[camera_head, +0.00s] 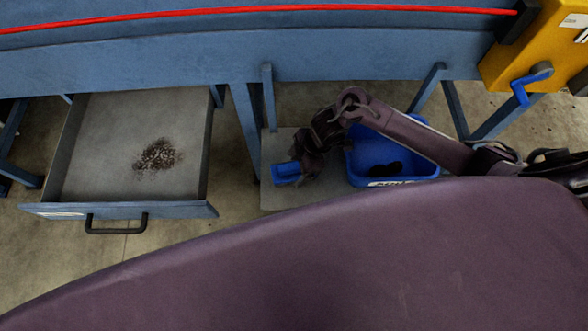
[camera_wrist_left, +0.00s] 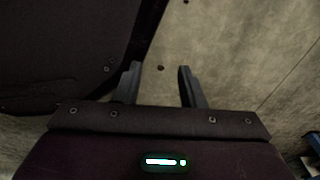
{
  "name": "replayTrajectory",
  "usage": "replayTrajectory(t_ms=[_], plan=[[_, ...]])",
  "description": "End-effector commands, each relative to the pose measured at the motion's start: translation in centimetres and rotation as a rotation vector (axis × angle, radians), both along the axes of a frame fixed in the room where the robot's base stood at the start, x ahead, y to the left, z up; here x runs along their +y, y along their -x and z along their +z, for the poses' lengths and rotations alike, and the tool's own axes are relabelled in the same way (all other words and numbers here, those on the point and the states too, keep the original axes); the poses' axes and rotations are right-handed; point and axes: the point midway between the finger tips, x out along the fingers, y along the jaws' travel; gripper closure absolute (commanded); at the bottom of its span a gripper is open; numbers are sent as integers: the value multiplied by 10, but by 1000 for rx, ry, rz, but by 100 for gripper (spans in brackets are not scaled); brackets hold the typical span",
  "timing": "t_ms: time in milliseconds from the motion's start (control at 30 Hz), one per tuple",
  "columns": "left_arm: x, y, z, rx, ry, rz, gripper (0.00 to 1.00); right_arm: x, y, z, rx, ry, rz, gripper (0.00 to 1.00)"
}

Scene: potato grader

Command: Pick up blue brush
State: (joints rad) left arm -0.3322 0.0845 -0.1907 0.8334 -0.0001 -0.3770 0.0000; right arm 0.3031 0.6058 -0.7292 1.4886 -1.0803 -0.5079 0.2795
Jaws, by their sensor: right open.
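A small blue object (camera_head: 285,173), which looks like the blue brush, lies on a grey board below the blue frame in the head view. My right gripper (camera_head: 297,168) points down right beside it and hides part of it. The right gripper is open; whether its fingers are around the brush or only next to it cannot be made out. My left gripper (camera_wrist_left: 160,72) shows in the left wrist view with its two fingers apart and nothing between them, above the bare floor.
A blue bin (camera_head: 358,170) stands right of the brush, partly behind my right arm. A drawer (camera_head: 100,185) with a black handle stands open at left, holding a patch of dark debris (camera_head: 158,156). The grey board (camera_head: 270,195) lies between them. A yellow machine part (camera_head: 530,45) is at upper right.

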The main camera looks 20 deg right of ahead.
Motion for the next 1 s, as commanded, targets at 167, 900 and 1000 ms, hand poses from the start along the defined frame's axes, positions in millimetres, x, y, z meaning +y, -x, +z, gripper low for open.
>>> replayTrajectory(t_ms=[167, 900, 1000], plan=[[-2, -13, 0, -9, 2, 2, 64, 11, -1, -26, 1, 0, 0, 20], [-3, -17, 2, -10, 2, 3, 64, 13, -2, -32, -1, 0, 1, 73], [-3, -16, 2, -8, 2, 3, 64, 13, -2, -31, -3, 0, 1, 73]])
